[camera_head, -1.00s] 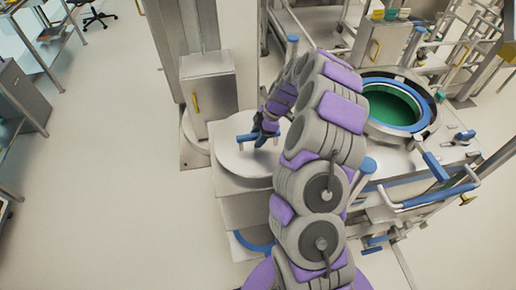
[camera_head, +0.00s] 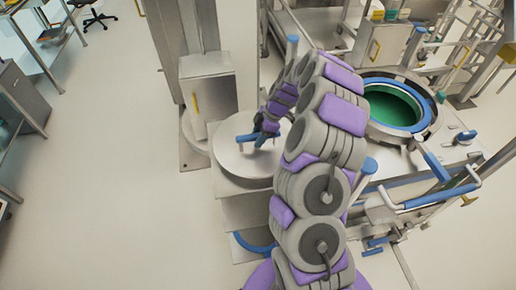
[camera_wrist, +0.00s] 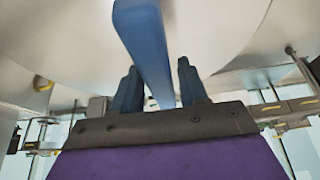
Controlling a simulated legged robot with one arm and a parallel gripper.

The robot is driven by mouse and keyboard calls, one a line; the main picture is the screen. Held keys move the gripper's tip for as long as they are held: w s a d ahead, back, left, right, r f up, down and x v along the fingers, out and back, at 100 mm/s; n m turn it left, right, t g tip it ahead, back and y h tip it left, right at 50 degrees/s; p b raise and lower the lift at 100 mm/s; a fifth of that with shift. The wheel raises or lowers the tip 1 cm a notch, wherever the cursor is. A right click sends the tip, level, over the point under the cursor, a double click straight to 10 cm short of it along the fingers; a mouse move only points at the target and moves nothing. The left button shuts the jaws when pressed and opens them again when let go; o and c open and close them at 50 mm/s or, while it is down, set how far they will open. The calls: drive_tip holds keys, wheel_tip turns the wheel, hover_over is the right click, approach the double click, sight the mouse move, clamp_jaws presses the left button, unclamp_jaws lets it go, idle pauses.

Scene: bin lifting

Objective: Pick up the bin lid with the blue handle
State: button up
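The bin lid (camera_head: 237,160) is a round pale metal disc lying flat on a metal stand. Its blue handle (camera_head: 246,138) rises from the top. My gripper (camera_head: 264,133) is over the lid at the handle. In the wrist view, the blue bar of the handle (camera_wrist: 146,45) runs between the two dark fingers of my gripper (camera_wrist: 157,85). The fingers stand apart, with a small gap showing on each side of the bar. The lid's pale surface (camera_wrist: 220,30) fills much of the wrist view. The handle's far part is partly hidden by my gripper in the head view.
A metal vessel with a blue-rimmed opening (camera_head: 366,84) and green inside stands to the right, with pipes and blue-handled levers (camera_head: 432,161) around it. A metal cabinet (camera_head: 208,92) and column stand behind the lid. The floor (camera_head: 110,170) at left is clear.

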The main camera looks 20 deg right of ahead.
clamp_jaws()
idle(1.1)
